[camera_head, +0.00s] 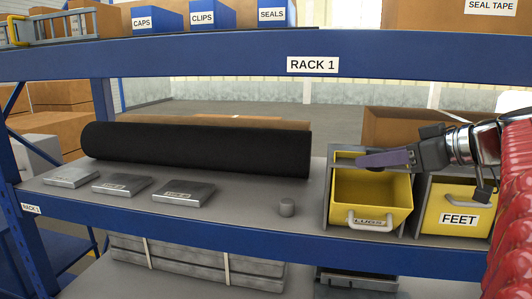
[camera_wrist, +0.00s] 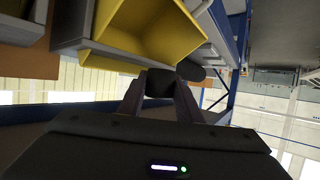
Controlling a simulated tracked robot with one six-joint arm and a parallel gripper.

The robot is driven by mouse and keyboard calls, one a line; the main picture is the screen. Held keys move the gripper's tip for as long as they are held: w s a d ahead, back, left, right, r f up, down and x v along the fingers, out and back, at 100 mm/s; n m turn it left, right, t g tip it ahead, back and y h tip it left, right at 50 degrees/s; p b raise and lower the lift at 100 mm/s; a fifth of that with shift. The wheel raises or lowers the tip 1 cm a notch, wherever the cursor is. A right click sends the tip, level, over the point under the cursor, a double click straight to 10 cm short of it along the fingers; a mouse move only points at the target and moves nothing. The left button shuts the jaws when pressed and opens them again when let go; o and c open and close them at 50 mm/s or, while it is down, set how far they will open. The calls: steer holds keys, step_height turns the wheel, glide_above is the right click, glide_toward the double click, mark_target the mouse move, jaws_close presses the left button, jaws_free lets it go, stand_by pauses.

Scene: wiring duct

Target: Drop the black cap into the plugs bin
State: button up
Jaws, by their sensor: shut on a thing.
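The black cap (camera_wrist: 160,83) shows in the wrist view, held between the two fingertips. In the head view I cannot make it out. My gripper (camera_head: 362,160) is shut on it and reaches in from the right, above the back part of the yellow plugs bin (camera_head: 368,208). That bin is pulled out and open at the top, and its label is partly hidden by its handle. The bin also shows in the wrist view (camera_wrist: 135,38), close beside the fingers (camera_wrist: 160,88). The part of the bin that I see looks empty.
The feet bin (camera_head: 458,208) stands to the right, shut. A small grey cylinder (camera_head: 287,207) stands on the shelf left of the plugs bin. A long black roll (camera_head: 195,150) and several flat metal boxes (camera_head: 183,192) lie further left. A blue rack beam (camera_head: 240,55) crosses above.

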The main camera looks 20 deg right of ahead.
steer(key=o, duration=1.1)
steer(key=shift+s, duration=0.15)
steer(key=v, duration=1.3)
steer(key=shift+s, duration=0.2)
steer(key=shift+w+d+r, duration=0.1)
steer(key=shift+d, duration=0.1)
